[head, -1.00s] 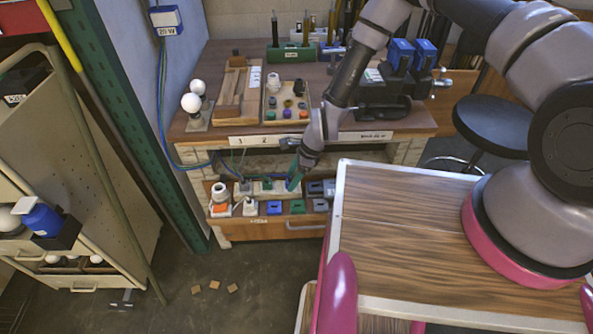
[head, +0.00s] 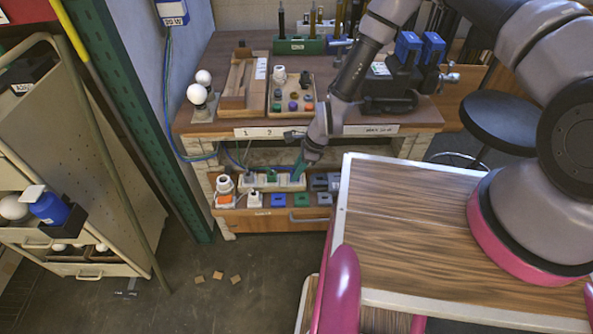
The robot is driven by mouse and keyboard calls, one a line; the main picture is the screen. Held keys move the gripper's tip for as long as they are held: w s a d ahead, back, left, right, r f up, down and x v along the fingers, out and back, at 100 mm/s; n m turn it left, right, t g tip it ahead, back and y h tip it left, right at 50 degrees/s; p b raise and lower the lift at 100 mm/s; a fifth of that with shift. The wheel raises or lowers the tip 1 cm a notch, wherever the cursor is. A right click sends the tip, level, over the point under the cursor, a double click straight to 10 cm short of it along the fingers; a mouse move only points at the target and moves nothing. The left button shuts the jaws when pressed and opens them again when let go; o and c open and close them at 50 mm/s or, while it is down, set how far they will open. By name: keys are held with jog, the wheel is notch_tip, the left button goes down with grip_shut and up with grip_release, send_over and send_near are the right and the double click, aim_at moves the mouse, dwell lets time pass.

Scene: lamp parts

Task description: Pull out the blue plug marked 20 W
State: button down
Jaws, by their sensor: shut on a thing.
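A pale socket strip (head: 262,187) lies in the open drawer under the bench, with several small plugs and cables along it. My gripper (head: 299,170) reaches down to the right part of this strip. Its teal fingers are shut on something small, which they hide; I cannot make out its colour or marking. A blue and white box (head: 173,12) on the wall at the top left bears a label that seems to read 20 W. A blue cable (head: 166,90) runs from it down behind the bench. The blue plug itself is not clearly visible.
The drawer (head: 270,226) also holds a white and orange lamp socket (head: 226,185), a blue block (head: 278,200) and a green block (head: 301,200). The bench top (head: 225,60) is above. A wood-topped cart (head: 420,220) stands at the right. Small wooden pieces (head: 217,275) lie on the floor.

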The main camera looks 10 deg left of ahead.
jog(key=shift+r, duration=0.75)
dwell(0.6)
jog(key=shift+r, duration=2.4)
